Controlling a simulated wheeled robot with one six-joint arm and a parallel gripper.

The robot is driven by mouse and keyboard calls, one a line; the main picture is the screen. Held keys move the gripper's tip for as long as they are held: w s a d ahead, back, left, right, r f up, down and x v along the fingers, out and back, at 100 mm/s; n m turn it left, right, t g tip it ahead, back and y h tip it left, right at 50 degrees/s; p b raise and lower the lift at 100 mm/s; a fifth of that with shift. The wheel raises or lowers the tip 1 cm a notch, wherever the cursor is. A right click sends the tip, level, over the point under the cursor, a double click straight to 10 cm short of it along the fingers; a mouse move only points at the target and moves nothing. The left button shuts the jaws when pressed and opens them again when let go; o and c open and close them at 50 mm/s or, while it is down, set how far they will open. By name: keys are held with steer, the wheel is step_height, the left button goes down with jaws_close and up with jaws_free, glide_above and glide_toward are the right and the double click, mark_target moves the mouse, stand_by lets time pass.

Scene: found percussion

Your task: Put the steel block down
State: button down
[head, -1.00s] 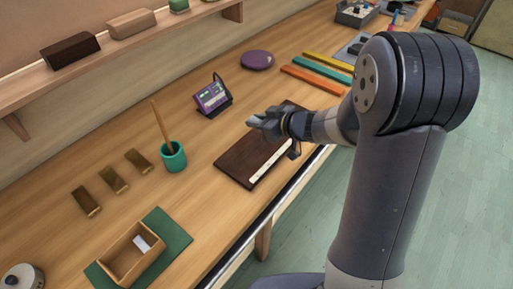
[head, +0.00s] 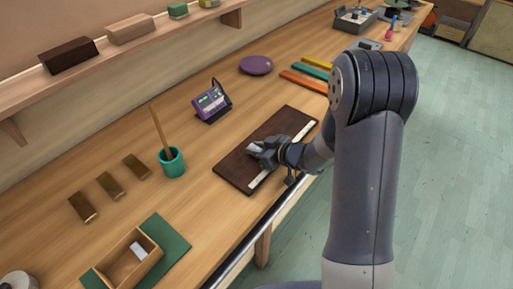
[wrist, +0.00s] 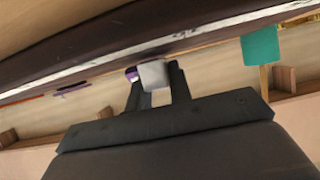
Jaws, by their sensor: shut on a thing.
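My gripper (head: 260,151) is over the dark brown board (head: 237,165) that has a white strip along its near side. In the wrist view, my gripper (wrist: 154,78) is shut on the steel block (wrist: 153,73), a pale grey block between the two fingers. The board (wrist: 75,58) and its white strip fill a band along the top of the wrist view, close to the block. I cannot tell whether the block touches the board. In the head view the gripper mostly hides the block.
Several brass bars (head: 110,185) and a wooden box (head: 128,262) on a green mat (head: 170,240) lie left. Orange, teal and yellow bars lie right.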

steer(key=shift+f, duration=0.15)
steer(key=c, duration=1.3)
jaws_free()
steer(key=shift+f, duration=0.1)
